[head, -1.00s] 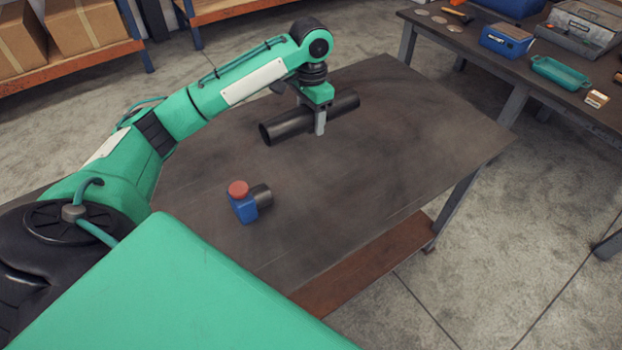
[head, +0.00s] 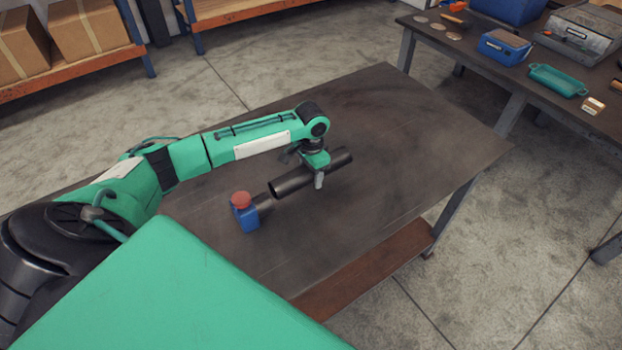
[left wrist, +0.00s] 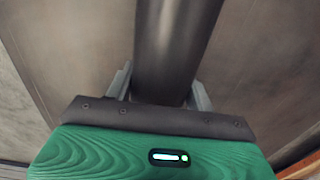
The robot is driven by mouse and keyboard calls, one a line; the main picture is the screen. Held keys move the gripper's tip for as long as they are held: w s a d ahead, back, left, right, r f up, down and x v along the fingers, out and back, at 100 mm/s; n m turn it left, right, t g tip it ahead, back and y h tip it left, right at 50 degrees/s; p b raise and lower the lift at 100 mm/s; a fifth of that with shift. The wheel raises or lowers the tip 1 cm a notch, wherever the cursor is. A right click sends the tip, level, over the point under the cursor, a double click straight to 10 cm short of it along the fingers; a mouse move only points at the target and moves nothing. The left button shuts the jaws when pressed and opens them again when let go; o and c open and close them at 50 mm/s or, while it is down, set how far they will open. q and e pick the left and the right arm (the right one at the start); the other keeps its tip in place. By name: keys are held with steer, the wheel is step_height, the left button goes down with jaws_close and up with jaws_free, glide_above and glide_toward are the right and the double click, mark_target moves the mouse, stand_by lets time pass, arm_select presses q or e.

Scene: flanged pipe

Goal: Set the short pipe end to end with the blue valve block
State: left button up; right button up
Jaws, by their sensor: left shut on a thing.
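The blue valve block (head: 246,218) with a red round top (head: 241,199) stands on the dark table. A short dark stub (head: 264,201) sticks out of its right side. The short pipe (head: 292,183) is a dark tube with an open near end, close to the stub and roughly in line with it. In the left wrist view the pipe (left wrist: 175,45) runs up between the two grey fingers (left wrist: 160,90). My right gripper is not in view.
The table (head: 400,140) is bare to the right of and behind the pipe. A second bench (head: 480,62) at the upper right holds a blue box (head: 505,46), a teal tray (head: 558,80) and tools. A shelf with cardboard boxes (head: 95,48) stands at the upper left.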

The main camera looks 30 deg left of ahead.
mark_target(311, 181)
arm_select(q)
step_height(311, 181, down, 2)
steer(key=shift+f, duration=0.55)
steer(key=shift+f, duration=0.1)
steer(key=o, duration=1.6)
step_height(311, 181, up, 12)
steer(key=shift+r+b, duration=0.1)
steer(key=shift+b, duration=0.75)
